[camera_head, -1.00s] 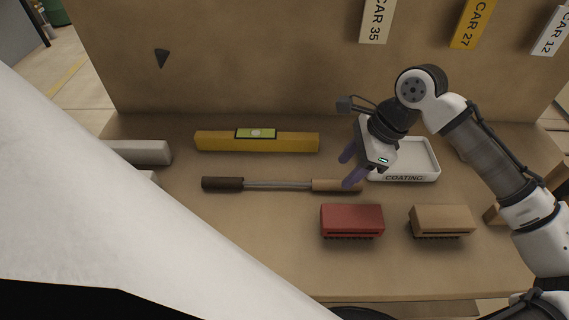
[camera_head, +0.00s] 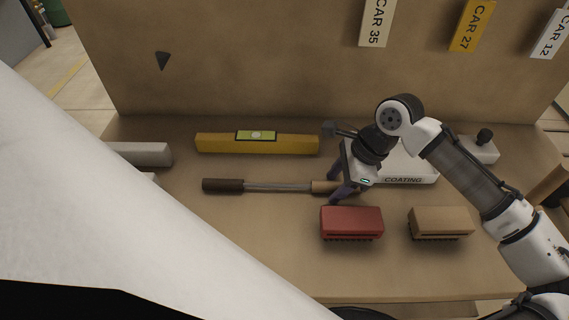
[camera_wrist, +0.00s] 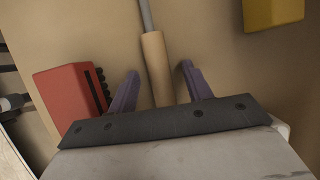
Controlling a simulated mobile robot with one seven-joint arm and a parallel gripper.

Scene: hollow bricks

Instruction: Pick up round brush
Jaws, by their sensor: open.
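The long tool that I take for the round brush (camera_head: 275,187) lies flat on the bench, with a dark brown end at left, a thin metal shaft and a light wooden handle at right. In the wrist view its wooden handle (camera_wrist: 155,55) runs between the two purple fingers of my gripper (camera_wrist: 160,69). The fingers are open, one on each side, with gaps to the handle. In the head view my gripper (camera_head: 336,184) is at the handle's right end and partly hides it. I cannot tell how far above the bench the fingertips are.
A red brush block (camera_head: 351,221) lies close in front of my gripper, with a tan one (camera_head: 441,221) to its right. A yellow level (camera_head: 225,142) lies behind the tool. A white COATING tray (camera_head: 425,179) stands behind my arm. The bench's front left-middle is clear.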

